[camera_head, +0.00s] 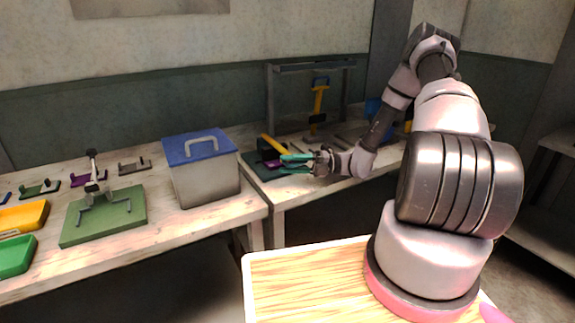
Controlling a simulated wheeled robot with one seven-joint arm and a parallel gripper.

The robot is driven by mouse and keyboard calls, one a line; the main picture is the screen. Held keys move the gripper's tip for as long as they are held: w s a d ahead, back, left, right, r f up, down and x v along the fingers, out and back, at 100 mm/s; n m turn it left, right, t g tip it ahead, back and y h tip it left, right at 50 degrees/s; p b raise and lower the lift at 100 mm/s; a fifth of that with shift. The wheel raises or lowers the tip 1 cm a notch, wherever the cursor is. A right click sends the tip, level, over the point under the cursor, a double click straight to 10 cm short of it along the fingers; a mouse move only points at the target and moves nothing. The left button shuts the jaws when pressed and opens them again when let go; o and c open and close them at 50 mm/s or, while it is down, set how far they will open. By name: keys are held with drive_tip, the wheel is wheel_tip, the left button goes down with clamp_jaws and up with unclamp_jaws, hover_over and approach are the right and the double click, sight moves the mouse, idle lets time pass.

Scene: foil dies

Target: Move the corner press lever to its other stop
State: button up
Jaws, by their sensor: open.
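A small press (268,160) with a dark body and a dark green base stands on the bench near the inner corner. Its yellow lever (272,144) slants down to the right toward my gripper. My gripper (284,163) has teal fingers, is open and points left, just right of the press. The fingertips are close to the lever's lower right end and a purple part. I cannot tell whether they touch. The fingers partly hide the press's right side.
A grey box with a blue lid (203,168) stands left of the press. Behind my gripper is a metal frame (310,67) with an upright yellow tool (318,105). A green fixture board (105,217) and yellow and green trays (22,217) lie at left.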

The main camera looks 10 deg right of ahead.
drive_tip(key=shift+a, duration=0.3)
clamp_jaws()
drive_tip(key=shift+r, duration=0.1)
idle(1.2)
